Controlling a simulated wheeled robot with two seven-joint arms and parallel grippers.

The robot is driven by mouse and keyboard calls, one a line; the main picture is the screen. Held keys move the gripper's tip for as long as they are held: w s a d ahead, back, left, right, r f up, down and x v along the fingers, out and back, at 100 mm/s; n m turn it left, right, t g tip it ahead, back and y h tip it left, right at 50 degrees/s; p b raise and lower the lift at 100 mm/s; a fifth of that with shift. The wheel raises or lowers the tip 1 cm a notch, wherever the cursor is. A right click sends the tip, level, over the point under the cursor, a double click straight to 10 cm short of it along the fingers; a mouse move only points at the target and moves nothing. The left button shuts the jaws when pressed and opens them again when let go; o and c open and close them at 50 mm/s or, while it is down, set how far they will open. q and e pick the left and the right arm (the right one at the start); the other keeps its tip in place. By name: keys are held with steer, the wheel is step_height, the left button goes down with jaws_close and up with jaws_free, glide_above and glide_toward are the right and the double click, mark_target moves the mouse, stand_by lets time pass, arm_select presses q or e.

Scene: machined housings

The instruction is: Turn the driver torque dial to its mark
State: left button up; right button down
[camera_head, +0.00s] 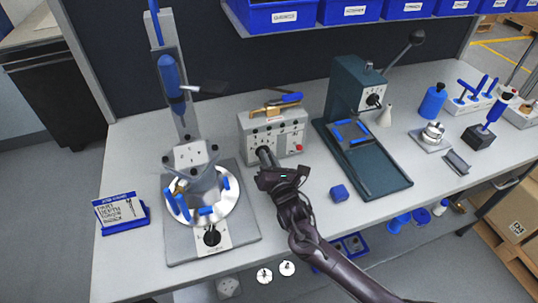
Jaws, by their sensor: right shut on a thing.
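The driver unit is a light grey box (290,137) on the bench, with small controls and a red button on its front and a gold-and-blue driver (278,105) lying on top. My right gripper (265,157) reaches the lower left of the box's front and is shut on the torque dial there. The fingers and wrist hide most of the dial, so I cannot read its pointer or its mark. My left gripper is not in view.
A column fixture (186,120) with a round metal plate stands to the left. A dark green press (347,90) with a lever stands to the right. Blue bins (345,12) hang above.

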steer(key=n+p, duration=0.1)
steer(key=n, duration=0.3)
steer(key=shift+a+n+p, duration=0.15)
steer(key=shift+n+p, duration=0.25)
steer(key=shift+s, duration=0.1)
stand_by(0.3)
steer(key=c, duration=1.5)
jaws_free()
steer(key=shift+o, duration=0.2)
steer(key=shift+s, duration=0.1)
steer(key=v, duration=0.7)
steer(key=shift+s+b, duration=0.25)
steer(key=shift+b, duration=0.1)
